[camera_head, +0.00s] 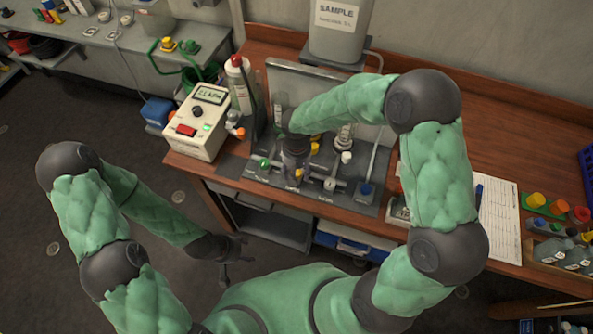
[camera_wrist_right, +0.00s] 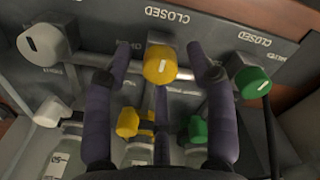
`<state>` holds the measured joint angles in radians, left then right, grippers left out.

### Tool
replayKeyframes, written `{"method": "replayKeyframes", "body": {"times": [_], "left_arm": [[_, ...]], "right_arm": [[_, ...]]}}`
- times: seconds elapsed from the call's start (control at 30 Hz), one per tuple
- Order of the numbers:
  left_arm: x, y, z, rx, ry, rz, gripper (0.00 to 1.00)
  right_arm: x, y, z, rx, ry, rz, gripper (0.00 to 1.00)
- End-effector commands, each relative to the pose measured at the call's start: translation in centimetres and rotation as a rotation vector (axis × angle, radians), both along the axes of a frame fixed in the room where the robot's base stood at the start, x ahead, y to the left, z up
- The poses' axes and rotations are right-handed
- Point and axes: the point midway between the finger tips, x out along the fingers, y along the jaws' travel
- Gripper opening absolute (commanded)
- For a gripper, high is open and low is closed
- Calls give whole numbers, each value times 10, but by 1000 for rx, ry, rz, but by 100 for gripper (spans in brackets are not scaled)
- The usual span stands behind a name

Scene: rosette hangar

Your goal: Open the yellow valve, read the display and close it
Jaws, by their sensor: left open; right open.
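The yellow valve knob (camera_wrist_right: 160,64) has a short white mark and sits below a CLOSED label in the right wrist view. My right gripper (camera_wrist_right: 160,52) is open, with one dark finger on each side of the knob and visible gaps between. In the head view my right gripper (camera_head: 294,170) is over the valve panel and hides part of it. The display (camera_head: 209,95) is a small lit screen on a white meter box (camera_head: 196,130) at the panel's left; its digits are too small to read surely. My left gripper (camera_head: 224,270) hangs open and empty, low in front of the bench.
A white knob (camera_wrist_right: 43,45) and a green knob (camera_wrist_right: 252,82) flank the yellow one. Capped bottles stand below it. A grey SAMPLE container (camera_head: 338,38) stands behind the panel. A paper sheet (camera_head: 499,215) and colored caps lie to the right.

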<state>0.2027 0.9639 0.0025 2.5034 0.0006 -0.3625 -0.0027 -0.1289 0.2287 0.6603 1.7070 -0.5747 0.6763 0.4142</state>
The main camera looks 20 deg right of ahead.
Motion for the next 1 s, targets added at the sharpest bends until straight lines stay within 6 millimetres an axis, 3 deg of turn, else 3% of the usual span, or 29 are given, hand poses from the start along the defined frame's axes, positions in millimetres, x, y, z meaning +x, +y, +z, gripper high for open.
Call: {"method": "replayKeyframes", "body": {"times": [0.37,0.5,0.57,1.0], "left_arm": [[0,0,-1,0,0,0,56],[0,0,-1,0,0,0,56],[0,0,-1,0,0,0,56],[0,0,3,0,0,0,56]], "right_arm": [[0,0,-4,0,-1,0,53],[0,0,-4,0,-1,0,14],[0,0,-4,0,0,0,0],[0,0,-4,0,0,68,0]]}}
